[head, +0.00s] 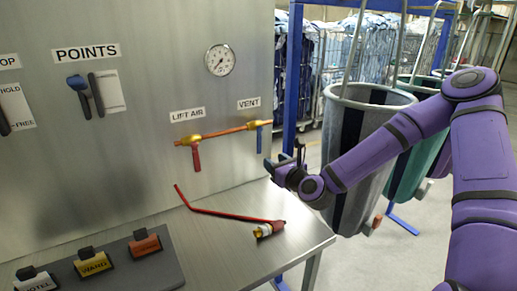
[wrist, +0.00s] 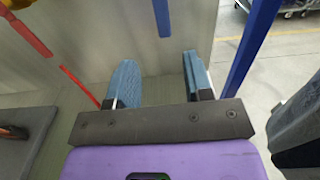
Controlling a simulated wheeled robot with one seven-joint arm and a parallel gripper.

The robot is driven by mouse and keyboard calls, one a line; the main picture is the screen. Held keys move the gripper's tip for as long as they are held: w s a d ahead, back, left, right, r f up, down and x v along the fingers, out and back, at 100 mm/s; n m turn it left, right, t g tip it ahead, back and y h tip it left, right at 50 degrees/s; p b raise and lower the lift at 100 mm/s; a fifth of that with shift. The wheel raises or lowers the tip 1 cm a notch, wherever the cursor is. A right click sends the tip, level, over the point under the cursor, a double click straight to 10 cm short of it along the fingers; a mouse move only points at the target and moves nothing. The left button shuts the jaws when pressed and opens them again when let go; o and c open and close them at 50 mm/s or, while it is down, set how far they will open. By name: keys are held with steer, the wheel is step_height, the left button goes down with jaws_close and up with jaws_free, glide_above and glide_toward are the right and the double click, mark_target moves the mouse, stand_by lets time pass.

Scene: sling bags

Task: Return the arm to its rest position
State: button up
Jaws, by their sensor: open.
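My purple arm (head: 390,145) reaches in from the right in the head view, bent at the elbow. My gripper (head: 284,160) is at its left end, over the table's right part, near the blue vent handle (head: 259,139). In the wrist view my gripper (wrist: 160,82) has its two blue-padded fingers apart, with nothing between the pads. The blue handle (wrist: 162,16) hangs beyond the fingertips there. The red lift air handle (head: 196,158) hangs down from the brass pipe (head: 222,133).
A grey sling bag (head: 350,195) hangs close beside my forearm, with a green bag (head: 413,165) behind it. A blue post (head: 293,75) stands behind my gripper. Labelled tags stand on a dark mat (head: 125,272).

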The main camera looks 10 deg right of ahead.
steer(key=s+a+f+n+g, duration=0.2)
steer(key=s+n+g, duration=0.3)
steer(key=n, duration=0.8)
steer(key=s+d+r+n+g+h, duration=0.2)
steer(key=s+d+r+n+h, duration=0.1)
steer(key=s+d+r+n, duration=0.25)
steer(key=s+d+r+n+g+h, duration=0.25)
steer(key=s+r+n, duration=0.25)
steer(key=r+n, duration=0.25)
steer(key=s+d+r+n, duration=0.1)
steer(key=s+r+n, duration=0.1)
steer(key=s, duration=0.4)
steer(key=s+d+r+n+g, duration=0.1)
steer(key=s+r+n, duration=0.1)
steer(key=s+r, duration=0.3)
steer(key=s+d+r+n+g, duration=0.1)
steer(key=s+r, duration=0.3)
steer(key=s, duration=0.5)
steer(key=shift+s+d+r+n, duration=0.25)
steer(key=shift+d+n, duration=0.15)
steer(key=shift+n, duration=0.2)
